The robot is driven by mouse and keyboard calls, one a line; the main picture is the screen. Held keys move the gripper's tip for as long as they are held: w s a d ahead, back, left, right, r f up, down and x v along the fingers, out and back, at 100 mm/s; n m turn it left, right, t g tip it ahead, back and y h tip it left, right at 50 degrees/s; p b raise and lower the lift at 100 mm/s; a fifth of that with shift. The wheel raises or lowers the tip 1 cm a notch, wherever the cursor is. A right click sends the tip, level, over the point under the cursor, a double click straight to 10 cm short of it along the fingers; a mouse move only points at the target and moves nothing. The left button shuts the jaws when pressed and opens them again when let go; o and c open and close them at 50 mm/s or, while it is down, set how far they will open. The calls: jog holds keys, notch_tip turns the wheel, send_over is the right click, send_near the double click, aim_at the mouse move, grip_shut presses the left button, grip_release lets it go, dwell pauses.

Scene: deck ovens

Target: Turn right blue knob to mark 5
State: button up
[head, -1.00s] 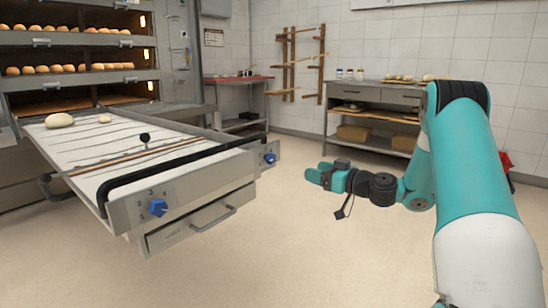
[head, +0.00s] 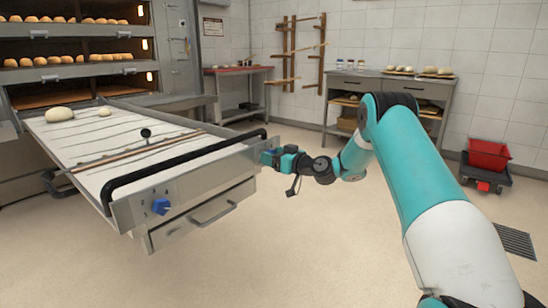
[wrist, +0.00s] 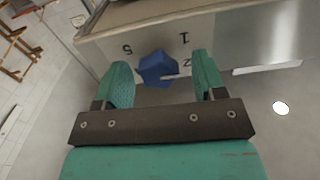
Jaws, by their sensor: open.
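The right blue knob (wrist: 157,68) sits on the metal front panel (wrist: 225,48) of the loader in the wrist view. The digits 5, 1 and part of a 2 show around it, upside down. My gripper (wrist: 161,62) is open, with one teal finger on each side of the knob; I cannot tell whether either finger touches it. In the head view my gripper (head: 270,157) is at the right end of the loader's front and largely hides the right knob. The left blue knob (head: 161,206) is at the near end of the panel.
A black handle bar (head: 185,165) runs along the loader's front edge, with a drawer (head: 205,218) below. Dough pieces lie on the loader belt (head: 120,165). A work table (head: 385,84) and a red bin (head: 488,154) stand at the right. The floor in front is clear.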

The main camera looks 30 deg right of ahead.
jog(key=c, duration=0.9)
